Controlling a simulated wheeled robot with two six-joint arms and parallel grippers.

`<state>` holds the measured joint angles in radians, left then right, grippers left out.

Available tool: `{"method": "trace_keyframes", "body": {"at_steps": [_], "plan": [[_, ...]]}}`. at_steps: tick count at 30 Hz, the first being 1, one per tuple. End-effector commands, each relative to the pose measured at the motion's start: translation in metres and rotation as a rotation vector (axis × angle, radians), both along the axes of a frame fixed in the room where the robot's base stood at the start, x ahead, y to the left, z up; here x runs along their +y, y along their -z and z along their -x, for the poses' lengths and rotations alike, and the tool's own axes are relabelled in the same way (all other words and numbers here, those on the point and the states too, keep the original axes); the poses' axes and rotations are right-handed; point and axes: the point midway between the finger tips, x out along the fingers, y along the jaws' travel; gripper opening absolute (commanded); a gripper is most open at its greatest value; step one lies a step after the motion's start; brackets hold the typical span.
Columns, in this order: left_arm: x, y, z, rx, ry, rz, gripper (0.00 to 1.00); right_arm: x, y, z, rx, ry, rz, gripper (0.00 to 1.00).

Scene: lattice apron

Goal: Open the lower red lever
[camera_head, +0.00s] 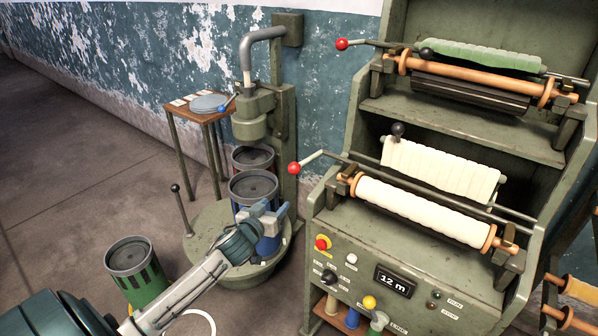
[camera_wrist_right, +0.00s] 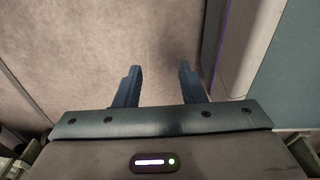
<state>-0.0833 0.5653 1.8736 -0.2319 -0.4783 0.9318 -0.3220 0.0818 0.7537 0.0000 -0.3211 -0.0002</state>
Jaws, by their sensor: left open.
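The lower red lever (camera_head: 294,168) is a pale rod with a red ball at its left end. It sticks out left from the lower roller station of the green machine in the head view. My left gripper (camera_head: 269,209) is open, below and left of the red ball and apart from it. It appears in front of a blue can (camera_head: 254,187); I cannot tell whether they touch. My right gripper (camera_wrist_right: 158,68) shows only in the right wrist view, open and empty above bare floor. An upper red lever (camera_head: 342,44) sticks out left higher on the machine.
The machine's front panel (camera_head: 340,287) has buttons, knobs and a "12 m" display. A round green turntable (camera_head: 207,252) carries cans under a post with a bent pipe. A green can (camera_head: 137,272) stands near my left arm. A small table (camera_head: 205,113) is behind.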

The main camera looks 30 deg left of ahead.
Motion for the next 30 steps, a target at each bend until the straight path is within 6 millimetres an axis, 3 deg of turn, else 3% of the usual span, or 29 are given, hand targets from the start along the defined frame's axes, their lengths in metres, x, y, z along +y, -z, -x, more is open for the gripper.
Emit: {"method": "trace_keyframes", "body": {"at_steps": [1,3,7,11,15,24,30], "plan": [[-0.008,-0.026,-0.001,-0.057,0.019,0.006,0.55,0.000,0.007,-0.001,0.000,0.000,0.000,0.36],[-0.018,-0.056,0.001,-0.114,0.036,0.019,0.55,0.000,0.010,-0.002,-0.001,0.000,0.000,0.36],[-0.027,-0.085,0.003,-0.166,0.054,0.037,0.55,0.000,0.011,-0.003,-0.001,0.000,0.000,0.36],[-0.027,-0.090,-0.005,-0.173,0.055,0.042,0.55,0.000,0.010,0.003,0.002,0.000,0.000,0.36],[-0.025,-0.092,-0.027,-0.174,0.054,0.046,0.55,-0.001,0.010,0.017,0.006,0.002,0.000,0.36],[-0.018,-0.091,-0.082,-0.172,0.056,0.042,0.55,-0.001,-0.005,0.019,0.006,0.002,0.000,0.36],[-0.016,-0.089,-0.100,-0.171,0.057,0.040,0.55,-0.001,-0.008,0.021,0.006,0.002,0.000,0.36]]}}
